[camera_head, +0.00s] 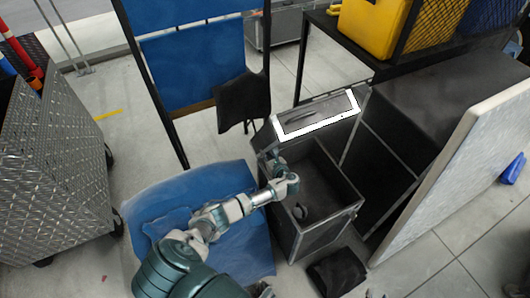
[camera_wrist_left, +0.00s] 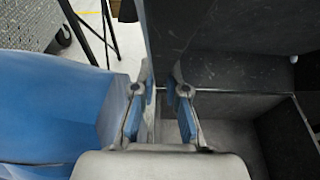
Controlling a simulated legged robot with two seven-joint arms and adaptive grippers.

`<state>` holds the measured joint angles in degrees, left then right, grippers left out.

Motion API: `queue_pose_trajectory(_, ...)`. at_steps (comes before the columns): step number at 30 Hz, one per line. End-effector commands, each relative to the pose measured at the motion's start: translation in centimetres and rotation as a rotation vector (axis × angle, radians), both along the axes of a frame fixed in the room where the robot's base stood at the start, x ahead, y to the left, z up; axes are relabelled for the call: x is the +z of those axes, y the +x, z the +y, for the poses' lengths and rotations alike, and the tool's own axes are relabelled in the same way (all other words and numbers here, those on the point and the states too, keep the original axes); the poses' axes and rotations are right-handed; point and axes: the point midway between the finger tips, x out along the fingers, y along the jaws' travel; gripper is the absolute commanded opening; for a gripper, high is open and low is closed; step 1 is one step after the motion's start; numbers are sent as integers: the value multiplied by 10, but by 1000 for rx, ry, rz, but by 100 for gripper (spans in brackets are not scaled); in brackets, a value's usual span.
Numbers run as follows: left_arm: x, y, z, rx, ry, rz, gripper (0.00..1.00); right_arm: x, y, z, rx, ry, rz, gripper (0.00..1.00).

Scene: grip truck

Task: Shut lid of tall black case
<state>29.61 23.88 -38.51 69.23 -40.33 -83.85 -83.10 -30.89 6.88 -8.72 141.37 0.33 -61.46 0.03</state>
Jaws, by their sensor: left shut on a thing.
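The tall black case (camera_head: 346,222) stands open in the middle of the head view, its dark inside showing. Its lid (camera_head: 318,113), with a white-framed panel, is raised at the back and tilted. My left gripper (camera_head: 277,158) is at the lid's lower left edge, above the case's left side. In the left wrist view the blue-padded fingers (camera_wrist_left: 161,88) are close together on the edge of the lid (camera_wrist_left: 225,25); the exact contact is partly hidden. The case's inside (camera_wrist_left: 288,140) shows at the lower right there. My right gripper is not in view.
A blue chair seat (camera_head: 240,240) is left of the case, under my left arm. A blue-panelled frame (camera_head: 195,65) stands behind. A dark cabinet (camera_head: 430,110) with a leaning pale board (camera_head: 460,170) is on the right. A metal cart (camera_head: 55,170) stands at left.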

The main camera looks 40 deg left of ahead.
Motion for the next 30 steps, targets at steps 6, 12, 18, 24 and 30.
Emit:
queue_pose_trajectory(6, -5, -4, -12, -5, -7, 0, 0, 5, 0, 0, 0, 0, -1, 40)
queue_pose_trajectory(12, -10, -7, -19, -6, -8, 1, 0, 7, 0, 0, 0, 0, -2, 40)
queue_pose_trajectory(18, -14, -11, -26, -5, -9, 1, 0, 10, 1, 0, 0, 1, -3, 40)
queue_pose_trajectory(24, -15, -12, -28, -5, -8, -1, 0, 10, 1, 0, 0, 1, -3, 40)
queue_pose_trajectory(30, -15, -12, -27, -5, -7, -1, 0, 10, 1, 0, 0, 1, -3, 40)
